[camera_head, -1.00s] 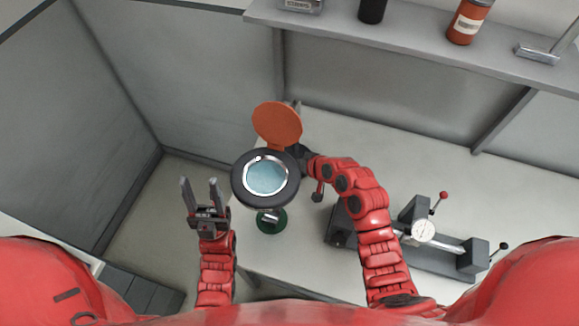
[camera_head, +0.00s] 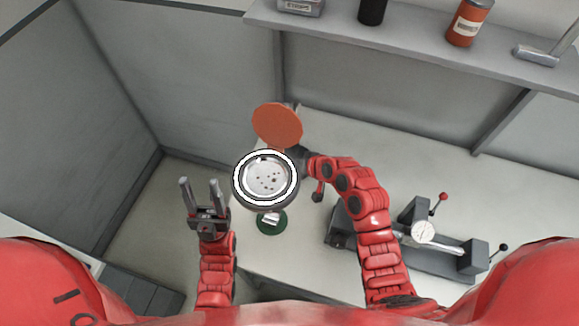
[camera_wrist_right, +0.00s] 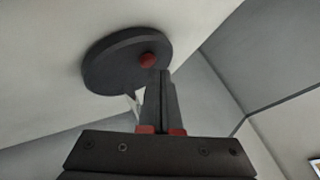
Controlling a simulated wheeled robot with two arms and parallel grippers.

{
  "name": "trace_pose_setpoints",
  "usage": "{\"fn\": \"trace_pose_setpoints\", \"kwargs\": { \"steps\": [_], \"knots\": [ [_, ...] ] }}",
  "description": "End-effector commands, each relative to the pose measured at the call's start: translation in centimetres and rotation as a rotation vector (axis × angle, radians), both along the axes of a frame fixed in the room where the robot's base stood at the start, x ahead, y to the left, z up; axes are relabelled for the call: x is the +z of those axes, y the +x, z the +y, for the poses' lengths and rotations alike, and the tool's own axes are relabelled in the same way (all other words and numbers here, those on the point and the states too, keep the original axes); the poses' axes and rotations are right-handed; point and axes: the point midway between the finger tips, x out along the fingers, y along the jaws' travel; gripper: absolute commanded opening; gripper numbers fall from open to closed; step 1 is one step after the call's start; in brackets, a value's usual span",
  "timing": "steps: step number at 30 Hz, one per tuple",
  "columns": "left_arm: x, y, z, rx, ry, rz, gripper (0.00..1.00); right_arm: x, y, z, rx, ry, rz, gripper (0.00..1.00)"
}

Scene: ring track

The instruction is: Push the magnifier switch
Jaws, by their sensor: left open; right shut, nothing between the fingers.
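The magnifier (camera_head: 239,184) is a dark round head with a bright white ring around its lens, and the lens shows a pale disc with dark specks. Its orange round cover (camera_head: 278,126) stands open behind it. In the right wrist view the dark round head (camera_wrist_right: 108,70) has a red button, the switch (camera_wrist_right: 148,61), near its edge. My right gripper (camera_wrist_right: 160,74) is shut and empty, its tips right at the red button; I cannot tell whether they touch. In the head view it is mostly hidden beside the magnifier. My left gripper (camera_head: 201,182) is open and empty, left of the magnifier.
A green round base (camera_head: 272,228) sits on the white table (camera_head: 315,262) below the magnifier. A dark fixture with a dial gauge (camera_head: 424,232) stands at the right. A shelf (camera_head: 420,45) with an orange can (camera_head: 467,22) runs along the back.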

Motion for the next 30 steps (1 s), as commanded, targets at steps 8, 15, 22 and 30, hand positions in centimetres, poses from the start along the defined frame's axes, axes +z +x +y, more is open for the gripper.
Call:
{"fn": "trace_pose_setpoints", "kwargs": {
  "steps": [8, 15, 22, 30],
  "knots": [
    [1.9, 0.0, 0.0, 0.000, 0.000, 0.000, 0.50, 3.1, 0.1, -0.1, -0.001, -0.001, -0.003, 0.00],
    [3.2, 0.0, 0.0, 0.000, 0.000, 0.000, 0.50, 5.6, 0.1, 0.0, 0.000, 0.001, -0.003, 0.00],
    [3.1, 0.0, 0.0, 0.000, 0.000, 0.000, 0.50, 5.8, 0.0, 0.0, -0.001, 0.000, -0.002, 0.00],
    [3.1, 0.0, 0.0, 0.000, 0.000, 0.000, 0.50, 5.7, 0.0, 0.0, 0.000, 0.000, -0.001, 0.00]
  ]
}}
